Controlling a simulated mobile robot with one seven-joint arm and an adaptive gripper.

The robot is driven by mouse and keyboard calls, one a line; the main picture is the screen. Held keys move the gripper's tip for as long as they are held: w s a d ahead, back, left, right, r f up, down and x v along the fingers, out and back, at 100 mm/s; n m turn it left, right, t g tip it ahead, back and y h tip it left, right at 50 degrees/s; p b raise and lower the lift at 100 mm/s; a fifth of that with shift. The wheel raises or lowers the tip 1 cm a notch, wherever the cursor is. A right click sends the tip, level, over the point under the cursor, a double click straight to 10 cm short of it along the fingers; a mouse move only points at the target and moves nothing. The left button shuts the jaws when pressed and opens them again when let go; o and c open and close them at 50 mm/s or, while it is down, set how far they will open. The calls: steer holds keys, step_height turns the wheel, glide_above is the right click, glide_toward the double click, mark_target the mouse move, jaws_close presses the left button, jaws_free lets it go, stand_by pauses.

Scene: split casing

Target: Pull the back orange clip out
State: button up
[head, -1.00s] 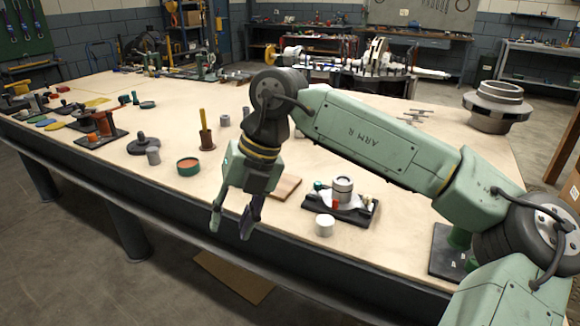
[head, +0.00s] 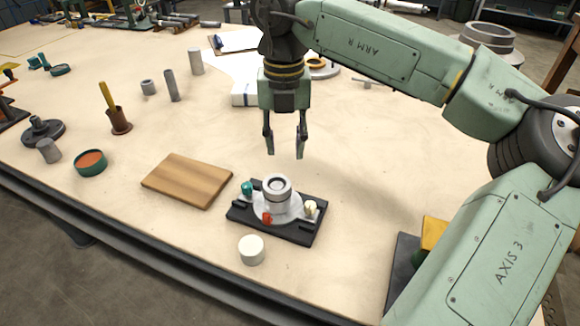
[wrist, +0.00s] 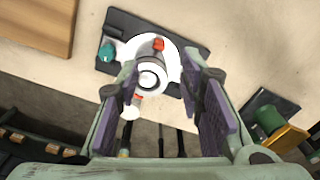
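The pale round casing (head: 277,200) stands on a black base plate (head: 302,237). A red-orange clip (head: 267,218) shows on its front side, a teal one (head: 247,188) at left and a cream one (head: 311,207) at right. In the wrist view, an orange clip (wrist: 158,43) sits at the casing's far side; the casing hides it in the head view. My gripper (head: 284,154) hangs fingers down, open and empty, above and behind the casing. In the wrist view the casing's top (wrist: 149,80) appears between the spread fingers, apart from them.
A wooden board (head: 187,180) lies left of the base, and a white cylinder (head: 252,250) stands in front of it, near the table edge. A dark plate with a yellow block (head: 433,236) is at right.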

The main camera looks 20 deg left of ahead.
mark_target(286, 178)
step_height(286, 178, down, 10)
steer(key=shift+s+r+p, duration=0.15)
steer(key=shift+p, duration=0.85)
steer(key=shift+c, duration=0.5)
jaws_close()
